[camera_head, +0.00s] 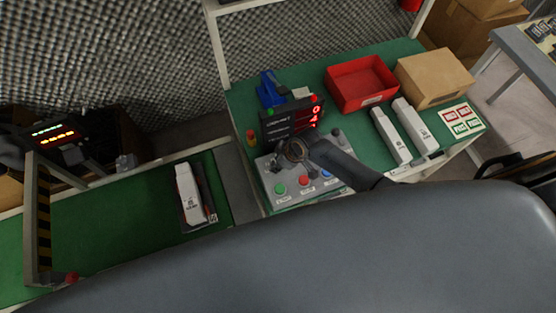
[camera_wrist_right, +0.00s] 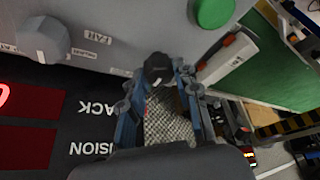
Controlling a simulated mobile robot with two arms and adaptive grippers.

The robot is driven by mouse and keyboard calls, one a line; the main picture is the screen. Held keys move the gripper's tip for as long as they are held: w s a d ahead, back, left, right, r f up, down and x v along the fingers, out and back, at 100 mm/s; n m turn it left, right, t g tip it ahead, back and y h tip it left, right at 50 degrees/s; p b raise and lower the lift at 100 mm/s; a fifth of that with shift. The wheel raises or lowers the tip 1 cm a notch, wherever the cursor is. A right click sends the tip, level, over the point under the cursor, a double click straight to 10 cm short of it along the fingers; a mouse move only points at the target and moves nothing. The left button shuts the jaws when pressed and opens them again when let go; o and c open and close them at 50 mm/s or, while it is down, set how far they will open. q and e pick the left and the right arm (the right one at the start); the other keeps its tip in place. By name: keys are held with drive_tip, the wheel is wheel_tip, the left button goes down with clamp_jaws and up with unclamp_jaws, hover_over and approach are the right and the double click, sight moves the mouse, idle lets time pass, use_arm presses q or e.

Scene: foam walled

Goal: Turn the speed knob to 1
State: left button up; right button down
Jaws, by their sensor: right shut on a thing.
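The grey control panel (camera_head: 268,179) stands on the green bench, with a green, a red and a blue button along its front. My right gripper (camera_head: 294,150) is over the back part of this panel. In the right wrist view, my right gripper (camera_wrist_right: 158,82) is shut on a dark knob (camera_wrist_right: 157,66) with a small pale mark; its label cannot be read. Another grey knob (camera_wrist_right: 42,40) and a green button (camera_wrist_right: 213,12) show on the panel there. The black display (camera_head: 287,118) behind the panel shows red digits, the top one like 0. My left gripper is not in view.
A red bin (camera_head: 361,83), a cardboard box (camera_head: 433,77) and two white cartons (camera_head: 389,136) are on the bench to the right. A blue device (camera_head: 270,89) stands behind the display. Another white carton (camera_head: 189,194) lies on the green conveyor (camera_head: 110,225) at left.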

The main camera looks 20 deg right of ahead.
idle(0.3)
drive_tip(key=c, duration=1)
unclamp_jaws()
drive_tip(key=v, duration=1.2)
